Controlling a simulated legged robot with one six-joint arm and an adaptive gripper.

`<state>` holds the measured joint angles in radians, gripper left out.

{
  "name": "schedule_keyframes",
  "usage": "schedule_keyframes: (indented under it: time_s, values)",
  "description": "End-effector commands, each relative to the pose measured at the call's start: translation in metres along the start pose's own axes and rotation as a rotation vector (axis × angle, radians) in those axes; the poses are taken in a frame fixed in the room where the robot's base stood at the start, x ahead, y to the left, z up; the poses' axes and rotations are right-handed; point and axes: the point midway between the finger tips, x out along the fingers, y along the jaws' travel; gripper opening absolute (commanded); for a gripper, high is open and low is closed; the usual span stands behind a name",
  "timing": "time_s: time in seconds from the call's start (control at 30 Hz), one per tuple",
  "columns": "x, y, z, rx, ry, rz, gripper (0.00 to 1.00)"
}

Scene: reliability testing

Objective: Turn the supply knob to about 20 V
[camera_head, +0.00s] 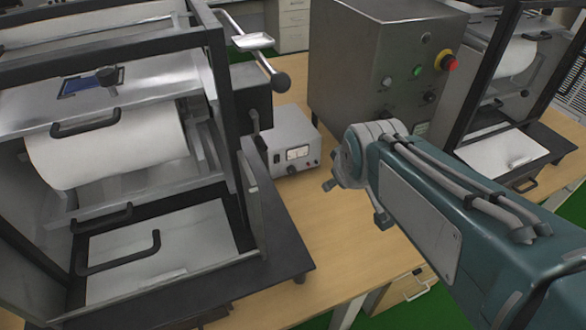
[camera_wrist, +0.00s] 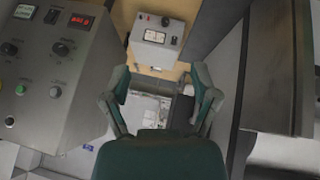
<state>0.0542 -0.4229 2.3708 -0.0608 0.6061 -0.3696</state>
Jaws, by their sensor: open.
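The supply looks to be a small light-grey box (camera_head: 290,133) with an analogue meter (camera_head: 298,153), standing on the wooden table between the larger machines. In the wrist view the box (camera_wrist: 146,55) is at the top centre, beyond my fingertips. A round black knob (camera_wrist: 165,21) is on its face beside the meter (camera_wrist: 154,36). The needle reading is too small to tell. My gripper (camera_wrist: 160,78) is open and empty, its two fingers spread apart below the box in the picture. In the head view my gripper (camera_head: 356,203) is right of the box, apart from it.
A large grey cabinet (camera_head: 357,55) with a red-and-yellow stop button (camera_head: 446,61) stands behind my arm. A dark-framed roll machine (camera_head: 232,130) stands left. Bare table (camera_head: 325,235) lies in front of the box.

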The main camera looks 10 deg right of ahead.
Motion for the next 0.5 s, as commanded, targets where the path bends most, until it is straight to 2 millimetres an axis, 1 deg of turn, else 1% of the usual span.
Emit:
schedule_keyframes:
  time_s: [0.17, 0.3, 0.5]
  values:
    - [0.029, 0.018, -0.013, -0.219, 0.048, 0.076, 0.77]
    - [0.059, 0.034, -0.029, -0.435, 0.092, 0.134, 0.77]
    - [0.102, 0.049, -0.05, -0.719, 0.147, 0.2, 0.77]
